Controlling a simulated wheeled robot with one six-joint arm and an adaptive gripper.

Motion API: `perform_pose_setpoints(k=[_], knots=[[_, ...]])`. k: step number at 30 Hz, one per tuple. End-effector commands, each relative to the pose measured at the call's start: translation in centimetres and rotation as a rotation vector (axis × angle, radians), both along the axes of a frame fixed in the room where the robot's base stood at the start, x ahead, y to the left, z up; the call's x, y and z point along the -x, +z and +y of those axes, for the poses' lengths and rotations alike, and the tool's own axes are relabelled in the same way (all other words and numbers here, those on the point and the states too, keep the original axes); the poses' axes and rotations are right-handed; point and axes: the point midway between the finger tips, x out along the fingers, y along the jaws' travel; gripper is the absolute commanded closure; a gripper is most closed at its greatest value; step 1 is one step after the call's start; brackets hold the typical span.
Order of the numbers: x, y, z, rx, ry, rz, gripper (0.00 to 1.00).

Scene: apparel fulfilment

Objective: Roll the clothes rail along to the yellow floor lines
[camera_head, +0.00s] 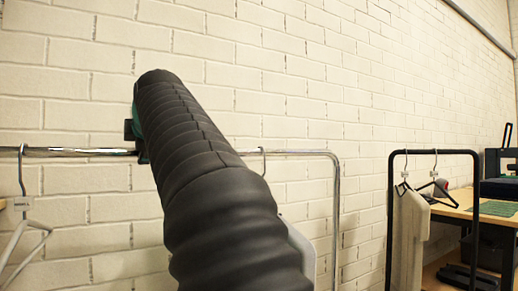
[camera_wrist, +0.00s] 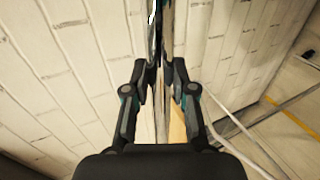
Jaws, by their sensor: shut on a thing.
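The chrome clothes rail (camera_head: 75,152) runs across the left of the head view. Its right upright (camera_head: 336,220) goes down out of frame. An empty light hanger hangs at its left end, and another hook shows right of my arm. My gripper (camera_wrist: 163,77) is shut on the rail's top bar (camera_wrist: 155,30), one finger on each side. In the head view my dark arm hides most of the gripper and part of the bar. A yellow floor line (camera_wrist: 298,121) shows at the right of the wrist view; no yellow line shows in the head view.
A white brick wall (camera_head: 90,60) stands behind the rail. To the right is a separate black rail (camera_head: 435,153) with a pale garment (camera_head: 410,240) and hangers. Beyond it is a wooden table (camera_head: 455,207) with dark equipment. Bare floor (camera_wrist: 265,140) shows at the wrist view's right.

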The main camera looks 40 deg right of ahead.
Motion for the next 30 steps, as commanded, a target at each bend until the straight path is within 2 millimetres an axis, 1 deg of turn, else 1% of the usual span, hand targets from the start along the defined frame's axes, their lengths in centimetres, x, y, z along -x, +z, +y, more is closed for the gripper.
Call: perform_pose_setpoints(k=[1, 30], knots=[[0.0, 0.5, 0.6, 0.003, 0.006, -0.010, 1.00], [-1.8, 0.6, 7.7, 0.003, 0.021, -0.013, 1.00]])
